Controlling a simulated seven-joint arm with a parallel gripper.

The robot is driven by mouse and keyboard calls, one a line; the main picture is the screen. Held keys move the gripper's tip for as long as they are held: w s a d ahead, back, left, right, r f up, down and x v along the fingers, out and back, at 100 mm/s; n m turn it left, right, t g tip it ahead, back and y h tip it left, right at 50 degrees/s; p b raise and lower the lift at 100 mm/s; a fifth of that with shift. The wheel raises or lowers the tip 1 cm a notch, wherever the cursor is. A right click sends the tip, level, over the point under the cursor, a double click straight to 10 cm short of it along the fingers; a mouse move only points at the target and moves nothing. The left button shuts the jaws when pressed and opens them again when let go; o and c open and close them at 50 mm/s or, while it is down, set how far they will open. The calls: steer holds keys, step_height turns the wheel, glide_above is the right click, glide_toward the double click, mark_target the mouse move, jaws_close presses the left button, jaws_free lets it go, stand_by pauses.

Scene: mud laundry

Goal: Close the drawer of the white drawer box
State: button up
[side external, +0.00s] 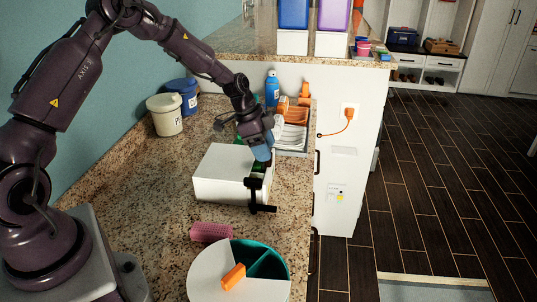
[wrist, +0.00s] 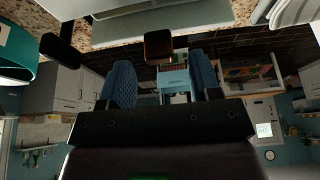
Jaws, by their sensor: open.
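The white drawer box (side external: 222,174) sits on the granite counter, with its right side towards the counter's edge. Black parts, including a bar-like handle (side external: 262,209), stand out from that side. How far the drawer is out is hard to tell. My gripper (side external: 262,155) points down at the box's right side, near its far corner. In the wrist view my gripper (wrist: 162,80) is open, its two blue fingers apart with nothing held between them. A dark block (wrist: 158,46) shows just beyond the fingertips, and a pale box surface (wrist: 165,20) lies at the top. Contact cannot be told.
A pink brush (side external: 211,232) and a round divided tray (side external: 210,284) with an orange piece lie nearer the camera. White (side external: 164,118) and blue (side external: 186,98) tubs stand at the back left. A rack (side external: 291,136) and blue bottle (side external: 272,90) are behind the gripper. Open floor lies right.

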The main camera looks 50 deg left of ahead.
steer(key=v, duration=1)
